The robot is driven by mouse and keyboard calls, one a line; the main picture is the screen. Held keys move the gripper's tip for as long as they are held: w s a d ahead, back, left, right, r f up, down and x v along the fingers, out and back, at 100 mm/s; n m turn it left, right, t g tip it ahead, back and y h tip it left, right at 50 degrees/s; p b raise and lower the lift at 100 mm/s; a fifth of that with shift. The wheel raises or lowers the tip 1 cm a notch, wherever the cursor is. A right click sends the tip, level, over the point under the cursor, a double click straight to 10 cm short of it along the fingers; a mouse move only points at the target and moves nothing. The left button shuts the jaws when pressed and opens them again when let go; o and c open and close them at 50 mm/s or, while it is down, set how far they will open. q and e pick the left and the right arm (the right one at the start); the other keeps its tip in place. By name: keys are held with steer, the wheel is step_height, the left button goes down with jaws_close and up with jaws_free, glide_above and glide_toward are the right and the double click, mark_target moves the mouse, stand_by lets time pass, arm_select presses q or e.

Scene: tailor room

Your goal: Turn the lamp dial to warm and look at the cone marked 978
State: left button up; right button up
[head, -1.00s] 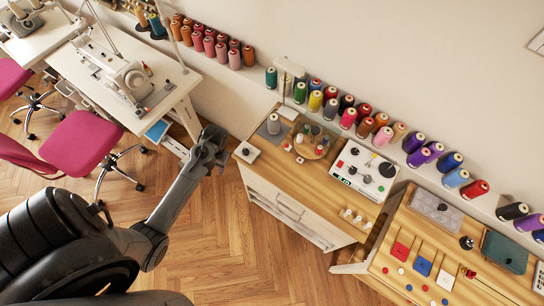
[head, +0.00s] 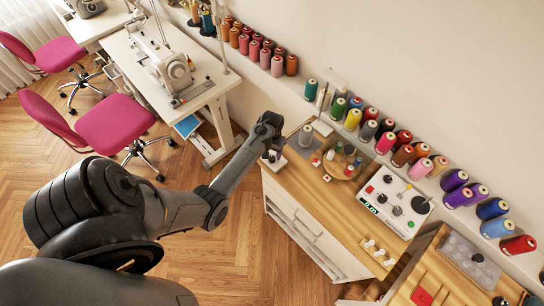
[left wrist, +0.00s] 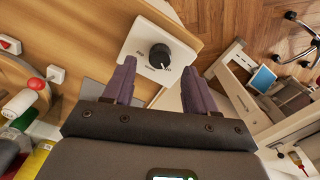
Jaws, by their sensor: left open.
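The lamp dial (left wrist: 160,56) is a black round knob on a white plate (left wrist: 140,40) at the counter's corner; its small labels are too blurred to read. In the head view the plate (head: 274,159) sits at the counter's left end, partly hidden by my left gripper (head: 268,132). In the left wrist view my left gripper (left wrist: 160,82) is open and empty, with the dial just beyond and between its fingertips, apart from them. My right gripper is not in view.
A round wooden tray (head: 334,172) with small spools stands right of the grey cone. A white control box (head: 388,190) is farther right. Several thread cones line the wall ledge. A sewing table (head: 200,95) is at left, with floor between it and the counter.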

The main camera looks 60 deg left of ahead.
mark_target(272, 158)
arm_select(q)
steer(key=shift+f, duration=1.7)
steer(key=c, duration=1.1)
steer(key=shift+o, duration=0.2)
